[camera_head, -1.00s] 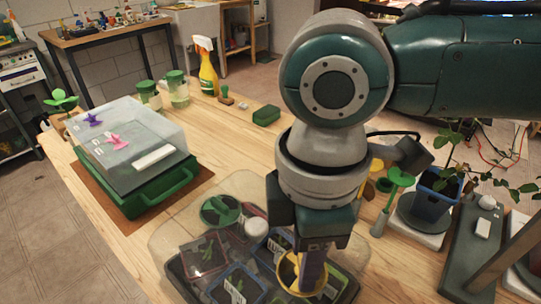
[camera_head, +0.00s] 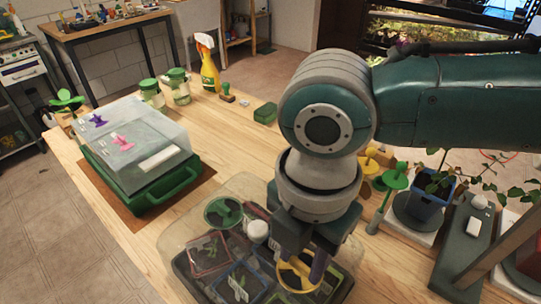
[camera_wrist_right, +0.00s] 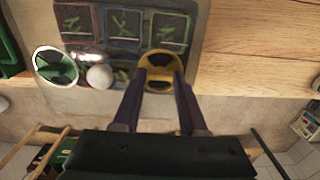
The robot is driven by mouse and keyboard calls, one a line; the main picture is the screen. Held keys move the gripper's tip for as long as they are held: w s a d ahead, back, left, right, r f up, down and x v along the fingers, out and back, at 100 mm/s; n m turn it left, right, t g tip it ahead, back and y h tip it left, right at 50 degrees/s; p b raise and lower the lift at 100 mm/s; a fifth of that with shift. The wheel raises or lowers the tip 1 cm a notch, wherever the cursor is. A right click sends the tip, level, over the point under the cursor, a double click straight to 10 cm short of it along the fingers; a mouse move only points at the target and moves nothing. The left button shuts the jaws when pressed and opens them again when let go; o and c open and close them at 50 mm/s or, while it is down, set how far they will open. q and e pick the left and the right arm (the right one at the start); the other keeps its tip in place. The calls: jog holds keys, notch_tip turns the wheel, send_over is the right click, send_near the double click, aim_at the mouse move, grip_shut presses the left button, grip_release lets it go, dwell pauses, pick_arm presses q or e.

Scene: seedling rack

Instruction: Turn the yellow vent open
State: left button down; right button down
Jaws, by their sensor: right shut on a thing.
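The yellow vent (camera_head: 296,284) is a round piece on the clear lid of the near propagator (camera_head: 166,238). My right gripper (camera_head: 299,268) points down over it. In the wrist view, the right fingers (camera_wrist_right: 160,76) stand on either side of the yellow bar across the vent (camera_wrist_right: 160,73) and are shut on it. Dark areas show on both sides of that bar. The fingers and wrist hide part of the vent in the head view. My left gripper is out of view.
The same lid carries a green vent (camera_head: 222,212) and a white knob (camera_head: 257,231), left of my right gripper. Another propagator with a green base (camera_head: 165,192) stands at the left. Potted plants (camera_head: 430,190) stand at the right. The wooden table is clear between the two propagators.

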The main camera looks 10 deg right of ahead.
aim_at(301, 264)
dwell(0.6)
jog(key=shift+c, duration=2.2)
grip_release()
notch_tip(301, 264, up, 10)
jog(key=shift+p, duration=0.3)
